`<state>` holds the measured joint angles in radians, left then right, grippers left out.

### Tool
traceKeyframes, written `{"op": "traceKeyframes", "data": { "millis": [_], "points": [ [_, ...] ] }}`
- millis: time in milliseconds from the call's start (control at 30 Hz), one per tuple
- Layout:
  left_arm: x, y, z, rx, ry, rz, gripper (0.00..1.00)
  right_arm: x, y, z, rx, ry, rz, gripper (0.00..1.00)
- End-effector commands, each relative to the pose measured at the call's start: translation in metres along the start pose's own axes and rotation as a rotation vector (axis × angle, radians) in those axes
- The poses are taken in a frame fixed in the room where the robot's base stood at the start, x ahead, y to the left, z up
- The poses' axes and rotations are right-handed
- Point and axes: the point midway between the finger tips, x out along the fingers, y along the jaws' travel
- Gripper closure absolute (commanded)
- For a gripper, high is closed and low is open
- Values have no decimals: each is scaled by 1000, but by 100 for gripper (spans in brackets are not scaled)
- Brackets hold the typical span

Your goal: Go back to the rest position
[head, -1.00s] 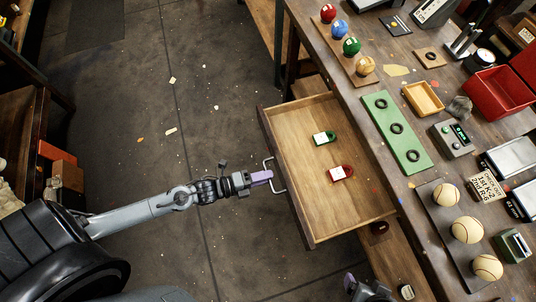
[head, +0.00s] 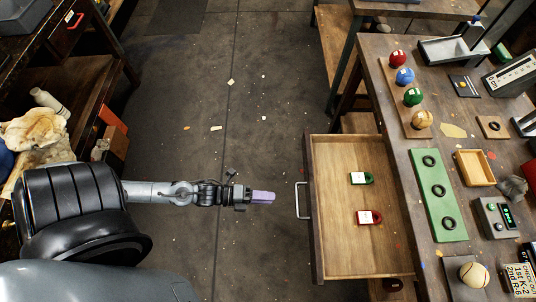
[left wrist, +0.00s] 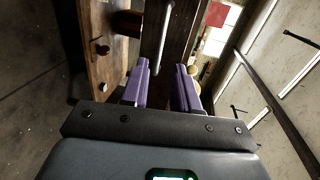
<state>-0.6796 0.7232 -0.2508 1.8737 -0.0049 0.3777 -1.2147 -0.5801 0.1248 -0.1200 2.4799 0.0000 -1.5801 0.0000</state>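My left gripper (head: 263,197) has purple fingers and points right, over the floor, in the head view. It is apart from the drawer handle (head: 303,200), with a small gap between them. In the left wrist view the two purple fingers (left wrist: 162,88) stand apart with nothing between them, and the metal handle (left wrist: 164,38) shows beyond the tips. The wooden drawer (head: 340,255) is pulled out from the bench. It holds a green tagged item (head: 361,178) and a red tagged item (head: 369,217). My right gripper is not in view.
The bench (head: 395,150) at right carries a rack of coloured balls (head: 412,88), a green board with black rings (head: 440,205) and a yellow tray (head: 475,167). A cluttered shelf (head: 85,90) stands at left. The floor between is open.

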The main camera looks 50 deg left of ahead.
Motion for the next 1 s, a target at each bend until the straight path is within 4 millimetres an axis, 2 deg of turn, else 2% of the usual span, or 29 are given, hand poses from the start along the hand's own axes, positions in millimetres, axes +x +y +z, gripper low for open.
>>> {"op": "traceKeyframes", "data": {
  "millis": [167, 300, 367, 533, 600, 767, 867, 1000],
  "points": [
    [2, -2, 0, 0, -2, -5, 70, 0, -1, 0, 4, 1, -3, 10],
    [10, -9, -2, -27, -27, -36, 70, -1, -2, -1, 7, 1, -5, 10],
    [18, -22, -5, -46, -44, -74, 70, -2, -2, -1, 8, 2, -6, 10],
    [52, -82, -10, -149, -142, -169, 70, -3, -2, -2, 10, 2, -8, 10],
    [65, -100, -6, -253, -202, -144, 70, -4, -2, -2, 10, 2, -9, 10],
    [77, -123, 4, -553, -338, -36, 70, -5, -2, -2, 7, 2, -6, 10],
    [74, -129, 7, -768, -432, 50, 70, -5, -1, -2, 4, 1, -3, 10],
    [56, -126, 3, -1067, -581, 188, 70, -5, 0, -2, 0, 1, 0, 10]
  ]
}}
